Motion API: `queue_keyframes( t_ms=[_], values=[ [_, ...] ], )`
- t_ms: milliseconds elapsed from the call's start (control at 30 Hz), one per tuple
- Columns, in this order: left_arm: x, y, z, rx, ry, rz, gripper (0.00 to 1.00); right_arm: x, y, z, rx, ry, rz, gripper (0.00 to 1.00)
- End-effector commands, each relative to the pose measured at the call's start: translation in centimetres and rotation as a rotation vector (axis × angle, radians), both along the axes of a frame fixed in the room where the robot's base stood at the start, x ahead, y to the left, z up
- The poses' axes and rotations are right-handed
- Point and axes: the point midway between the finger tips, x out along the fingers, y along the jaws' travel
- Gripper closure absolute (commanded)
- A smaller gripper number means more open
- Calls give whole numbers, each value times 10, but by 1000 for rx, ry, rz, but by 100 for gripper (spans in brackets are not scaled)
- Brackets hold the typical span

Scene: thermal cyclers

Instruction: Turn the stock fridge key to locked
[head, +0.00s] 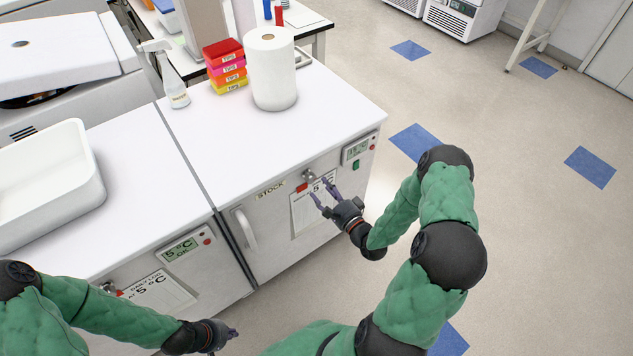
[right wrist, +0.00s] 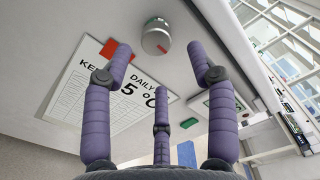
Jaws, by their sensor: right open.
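The stock fridge (head: 262,217) is a white cabinet with a STOCK label (head: 270,190) on its front. Its round metal key lock (head: 308,175) sits right of the label, beside a red tag (head: 302,187). My right gripper (head: 319,188) is open and empty in front of the door, close to the lock. In the right wrist view the lock (right wrist: 156,38) appears beyond the fingertips, between the two outer fingers, with the red tag (right wrist: 116,55) to its left. My left gripper (head: 228,337) is low, near the other fridge.
A notice sheet (head: 312,210) hangs below the lock, and a display (head: 357,150) is to its right. A door handle (head: 245,230) is at left. Paper towel roll (head: 272,68), tip boxes (head: 225,66) and spray bottle (head: 170,78) stand on top. Floor at right is clear.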

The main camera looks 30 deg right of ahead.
Motion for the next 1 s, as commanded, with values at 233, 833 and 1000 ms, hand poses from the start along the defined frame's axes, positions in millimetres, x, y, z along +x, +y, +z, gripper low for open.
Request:
queue_keyframes(
  t_ms=[233, 833, 1000],
  values=[
    [0, 0, 0, 0, 0, 0, 100, -42, -5, 0, 0, 0, -4, 42],
    [0, 0, 0, 0, 0, 0, 100, -58, -6, 1, -2, -3, -2, 42],
    [0, 0, 0, 0, 0, 0, 100, -58, -6, 0, -2, -2, -1, 42]
  ],
)
